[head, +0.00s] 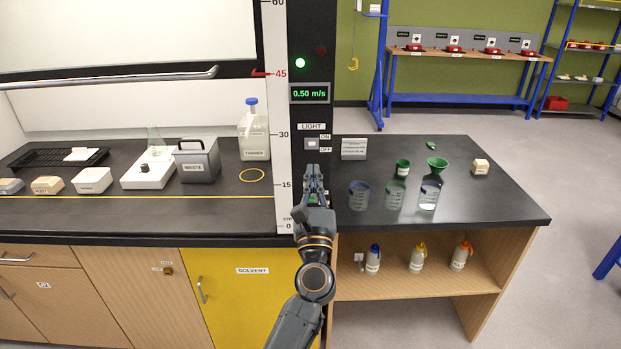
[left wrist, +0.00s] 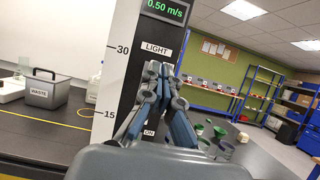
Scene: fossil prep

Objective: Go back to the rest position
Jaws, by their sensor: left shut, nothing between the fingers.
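My left gripper (head: 314,172) is raised in front of the fume hood's white and black post (head: 283,120), just below the light switch (head: 312,144) in the head view. Its fingers are together with nothing between them. In the left wrist view the closed fingertips (left wrist: 158,70) overlap the post below the LIGHT label (left wrist: 157,50) and cover most of the switch. I cannot tell whether the fingers touch the post. My right gripper is in neither view.
Left of the post stand a waste box (head: 199,163), a thinner jug (head: 253,140) and small trays. Bottles (head: 417,260) sit on the shelf below.

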